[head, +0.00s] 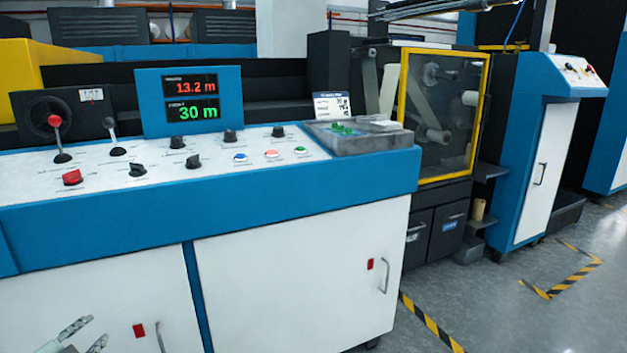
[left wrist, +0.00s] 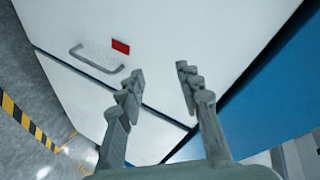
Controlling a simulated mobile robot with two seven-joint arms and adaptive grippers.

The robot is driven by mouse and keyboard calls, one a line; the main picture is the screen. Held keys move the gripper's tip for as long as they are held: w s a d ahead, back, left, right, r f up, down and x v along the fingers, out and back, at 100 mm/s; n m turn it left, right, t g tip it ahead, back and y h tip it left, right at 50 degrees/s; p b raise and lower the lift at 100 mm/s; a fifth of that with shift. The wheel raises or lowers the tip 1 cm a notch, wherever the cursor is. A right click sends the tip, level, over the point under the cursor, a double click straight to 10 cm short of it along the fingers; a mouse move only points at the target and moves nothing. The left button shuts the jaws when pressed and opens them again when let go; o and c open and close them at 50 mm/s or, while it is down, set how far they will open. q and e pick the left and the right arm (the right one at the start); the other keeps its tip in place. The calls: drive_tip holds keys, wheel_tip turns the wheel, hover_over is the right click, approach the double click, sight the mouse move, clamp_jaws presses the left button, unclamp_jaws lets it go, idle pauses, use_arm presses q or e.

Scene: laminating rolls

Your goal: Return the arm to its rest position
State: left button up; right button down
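My left gripper (head: 90,334) shows at the bottom left of the head view, low in front of the white cabinet doors (head: 300,270) of the console. In the left wrist view its two fingers (left wrist: 160,72) are spread with a clear gap between them, and nothing is held. Beyond the fingers are a white door with a metal handle (left wrist: 97,60) and a red tag (left wrist: 121,46). I cannot tell the exact distance from the fingers to the door. My right gripper is in neither view.
The blue-edged control panel (head: 230,210) carries levers, knobs, buttons and a display (head: 191,101) reading 13.2 m and 30 m. A grey tray (head: 358,137) with small green items sits at its right end. Yellow-framed machinery (head: 440,115) stands behind. Grey floor (head: 520,325) is open at right.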

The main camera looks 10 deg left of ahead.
use_arm(q)
drive_tip(key=s+d+f+n+g+y, duration=0.1)
drive_tip(key=s+d+f+n+g, duration=0.1)
drive_tip(key=s+f, duration=0.3)
drive_tip(key=s+d+f+n+g, duration=0.2)
drive_tip(key=d+f, duration=0.1)
drive_tip(key=f, duration=0.3)
drive_tip(key=s+d+f+n+g+h, duration=0.1)
drive_tip(key=s+d+f+g, duration=0.2)
drive_tip(key=s+d+f, duration=0.3)
drive_tip(key=s+d+f+n+g+h, duration=0.2)
drive_tip(key=s+d+f, duration=0.5)
drive_tip(key=d, duration=0.8)
drive_tip(key=shift+s+f+g, duration=0.3)
drive_tip(key=shift+s+g, duration=0.6)
drive_tip(key=shift+s, duration=0.2)
drive_tip(key=shift+c, duration=0.2)
